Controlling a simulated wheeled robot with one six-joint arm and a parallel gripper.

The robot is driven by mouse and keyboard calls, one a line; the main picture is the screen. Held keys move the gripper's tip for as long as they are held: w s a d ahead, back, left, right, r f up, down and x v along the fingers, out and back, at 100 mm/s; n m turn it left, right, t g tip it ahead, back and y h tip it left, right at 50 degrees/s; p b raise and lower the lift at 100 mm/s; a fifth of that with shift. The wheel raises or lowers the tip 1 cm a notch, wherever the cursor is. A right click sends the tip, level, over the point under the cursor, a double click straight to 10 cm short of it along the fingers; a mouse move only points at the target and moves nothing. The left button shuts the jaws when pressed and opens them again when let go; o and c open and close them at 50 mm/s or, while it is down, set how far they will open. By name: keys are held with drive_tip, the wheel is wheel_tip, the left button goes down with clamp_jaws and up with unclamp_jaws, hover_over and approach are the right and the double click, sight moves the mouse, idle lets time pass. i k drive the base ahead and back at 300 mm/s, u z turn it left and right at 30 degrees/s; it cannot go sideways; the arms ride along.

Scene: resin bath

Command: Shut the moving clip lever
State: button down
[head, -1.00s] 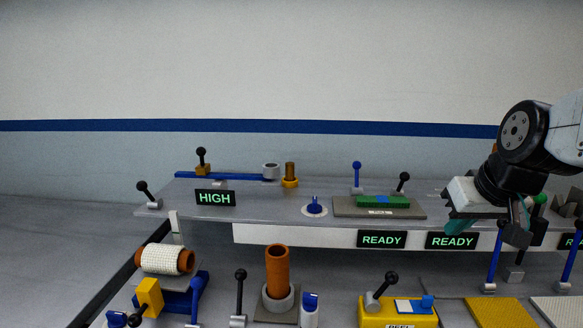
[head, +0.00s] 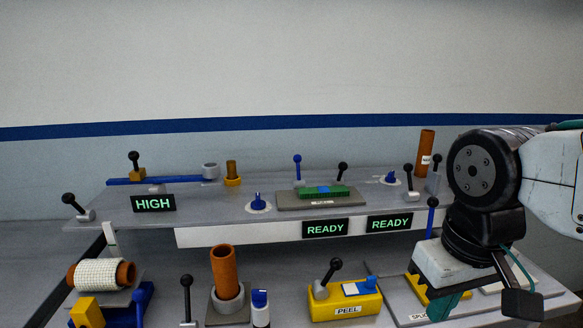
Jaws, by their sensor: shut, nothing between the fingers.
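No lever is legibly marked as the moving clip, so I cannot tell for sure which one it is. On the upper shelf, a black-knobbed lever (head: 134,162) stands upright on a yellow block on a blue rail (head: 190,180). Another black-knobbed lever (head: 340,172) leans behind the green strip (head: 322,192). A blue lever (head: 297,167) stands upright beside it. My gripper (head: 443,306) is at the lower right, above the lower bench, shut and empty. It partly hides a yellow block there, apart from the levers named here.
The lower bench holds a yellow PEEL block (head: 345,304) with a black-knobbed lever, an orange tube (head: 223,265) and a mesh-wrapped roll (head: 98,274). HIGH (head: 153,203) and READY (head: 325,229) displays front the shelf.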

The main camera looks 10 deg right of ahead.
sight(297, 158)
drive_tip(key=k, duration=0.65)
drive_tip(key=u, duration=0.5)
drive_tip(key=i, duration=1.25)
drive_tip(key=z, duration=0.65)
